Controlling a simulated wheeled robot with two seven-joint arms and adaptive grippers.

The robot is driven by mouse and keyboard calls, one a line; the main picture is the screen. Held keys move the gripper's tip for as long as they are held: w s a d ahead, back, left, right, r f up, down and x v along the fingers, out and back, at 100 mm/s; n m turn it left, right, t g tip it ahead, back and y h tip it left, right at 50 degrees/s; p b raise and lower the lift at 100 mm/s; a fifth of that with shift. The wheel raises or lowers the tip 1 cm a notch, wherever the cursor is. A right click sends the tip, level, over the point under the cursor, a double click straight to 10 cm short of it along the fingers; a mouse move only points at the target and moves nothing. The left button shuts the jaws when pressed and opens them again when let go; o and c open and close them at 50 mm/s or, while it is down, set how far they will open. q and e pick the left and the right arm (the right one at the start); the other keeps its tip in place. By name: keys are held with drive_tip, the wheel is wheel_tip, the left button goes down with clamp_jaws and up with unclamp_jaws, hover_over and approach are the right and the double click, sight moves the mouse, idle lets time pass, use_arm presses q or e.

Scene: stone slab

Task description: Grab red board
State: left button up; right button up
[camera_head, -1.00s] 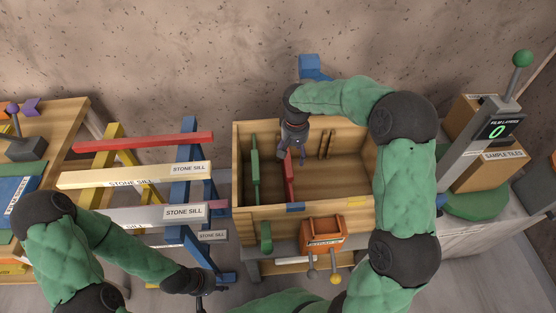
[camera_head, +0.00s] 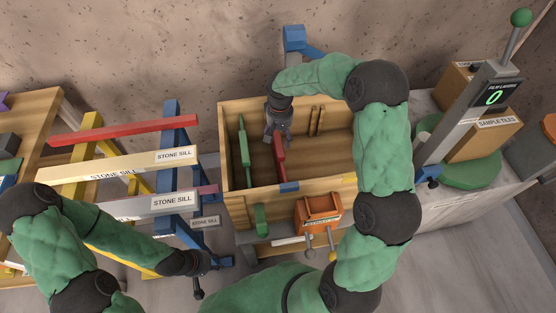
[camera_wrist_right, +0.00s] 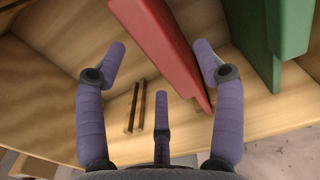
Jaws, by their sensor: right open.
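The red board (camera_head: 279,158) stands on edge inside the wooden box (camera_head: 325,172), to the right of a green board (camera_head: 244,150). In the right wrist view, the red board (camera_wrist_right: 168,45) runs diagonally down between my open fingers, close to the right one. My right gripper (camera_head: 277,132) is over the far end of the red board, and the head view hides that end. The gripper (camera_wrist_right: 155,68) has no visible hold on the board. My left gripper (camera_head: 198,284) hangs low in front of the sawhorses; its fingers are too small to read.
The green board (camera_wrist_right: 290,35) is close to my right fingers. Sawhorses at left carry a red bar (camera_head: 125,132) and sills (camera_head: 120,168). An orange bin (camera_head: 318,212) is on the box's front. A lever stand (camera_head: 475,115) is at right. The box's right part is open.

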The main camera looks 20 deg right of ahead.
sight(280, 140)
wheel_tip(280, 140, down, 4)
drive_tip(key=shift+d+r+b, duration=0.1)
drive_tip(key=shift+b, duration=0.65)
drive_tip(key=shift+r, duration=0.1)
drive_tip(key=shift+c, duration=0.3)
clamp_jaws()
drive_tip(key=shift+w, duration=0.1)
drive_tip(key=shift+r, duration=0.15)
